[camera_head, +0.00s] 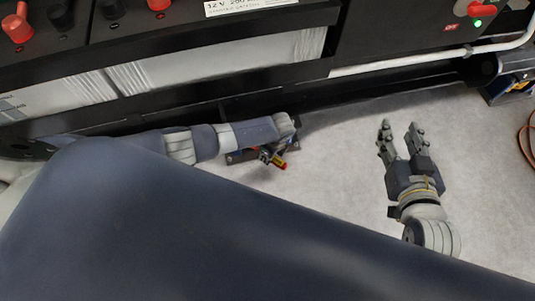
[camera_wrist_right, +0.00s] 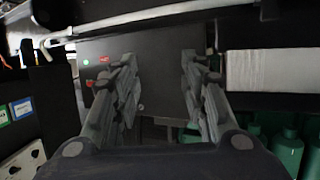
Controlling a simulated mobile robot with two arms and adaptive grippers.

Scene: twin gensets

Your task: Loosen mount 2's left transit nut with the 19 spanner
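My left arm reaches in from the left along the genset's base frame. Its gripper (camera_head: 268,154) is mostly hidden below the end of the arm, so I cannot tell its state. Beside it is a small red and yellow part (camera_head: 279,162), which I cannot identify for certain as the spanner. A dark mount bracket (camera_head: 235,157) shows partly on the floor there; its nuts are too hidden to make out. My right gripper (camera_head: 399,130) is open and empty over the floor; in the right wrist view its fingers (camera_wrist_right: 158,65) stand apart with nothing between them.
The black genset frame (camera_head: 400,82) runs across the back, with a pale conduit (camera_head: 405,63) along it. A blue and black item (camera_head: 510,87) and an orange cable (camera_head: 530,135) lie at the right. Green containers (camera_wrist_right: 287,150) show in the wrist view. The floor around my right gripper is clear.

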